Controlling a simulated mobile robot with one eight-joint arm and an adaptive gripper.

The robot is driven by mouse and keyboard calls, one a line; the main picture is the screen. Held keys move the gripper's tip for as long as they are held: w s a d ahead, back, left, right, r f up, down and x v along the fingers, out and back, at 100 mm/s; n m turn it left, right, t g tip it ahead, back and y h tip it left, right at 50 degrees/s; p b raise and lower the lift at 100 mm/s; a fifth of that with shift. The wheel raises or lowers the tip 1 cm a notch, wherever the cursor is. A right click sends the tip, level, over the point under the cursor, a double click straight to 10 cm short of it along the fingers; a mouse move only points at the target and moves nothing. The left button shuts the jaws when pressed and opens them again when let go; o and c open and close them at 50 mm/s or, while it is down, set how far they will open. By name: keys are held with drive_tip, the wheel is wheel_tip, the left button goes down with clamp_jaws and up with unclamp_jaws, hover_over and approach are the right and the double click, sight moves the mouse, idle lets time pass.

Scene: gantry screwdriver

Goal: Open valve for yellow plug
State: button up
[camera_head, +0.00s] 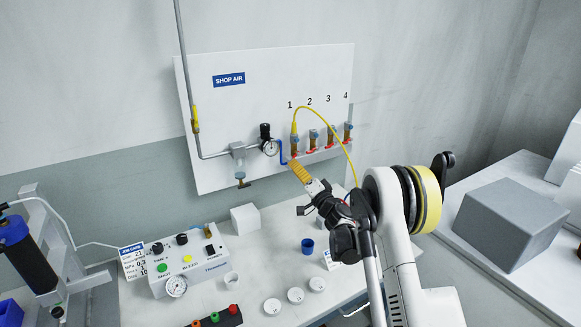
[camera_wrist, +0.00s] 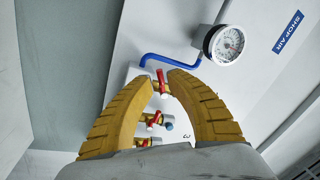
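The yellow plug (camera_head: 294,127) sits on port 1 of the wall panel, with a yellow hose arching from it to the right and down. My gripper (camera_head: 294,163), with yellow ribbed fingers, is just below that port and partly covers its valve. In the wrist view my gripper (camera_wrist: 162,76) has its fingertips a small gap apart. The red handle of the first valve (camera_wrist: 162,84), nearest the blue pipe, shows between the tips. I cannot tell whether the fingers touch it. The yellow plug does not show in the wrist view.
More valves with red handles (camera_head: 331,142) stand close to the right on the panel (camera_head: 225,125). A pressure gauge (camera_head: 270,148) and the blue pipe (camera_wrist: 165,62) are close on the left. Below, the bench (camera_head: 255,250) holds a dispenser box (camera_head: 190,265), a white block and several small cups.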

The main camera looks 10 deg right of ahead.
drive_tip(key=shift+b+x, duration=0.3)
drive_tip(key=shift+x, duration=1.25)
clamp_jaws()
drive_tip(key=shift+f+n, duration=0.1)
drive_tip(key=shift+n, duration=0.2)
drive_tip(key=n, duration=0.2)
drive_tip(key=shift+d+f+n+g+y, duration=0.3)
drive_tip(key=shift+n+y, duration=0.1)
drive_tip(key=d+n, duration=0.1)
drive_tip(key=n, duration=0.2)
drive_tip(key=n+g+y, duration=0.1)
drive_tip(key=n, duration=0.2)
drive_tip(key=w+d+f+n+g, duration=0.1)
drive_tip(key=n, duration=0.3)
drive_tip(key=shift+d, duration=0.3)
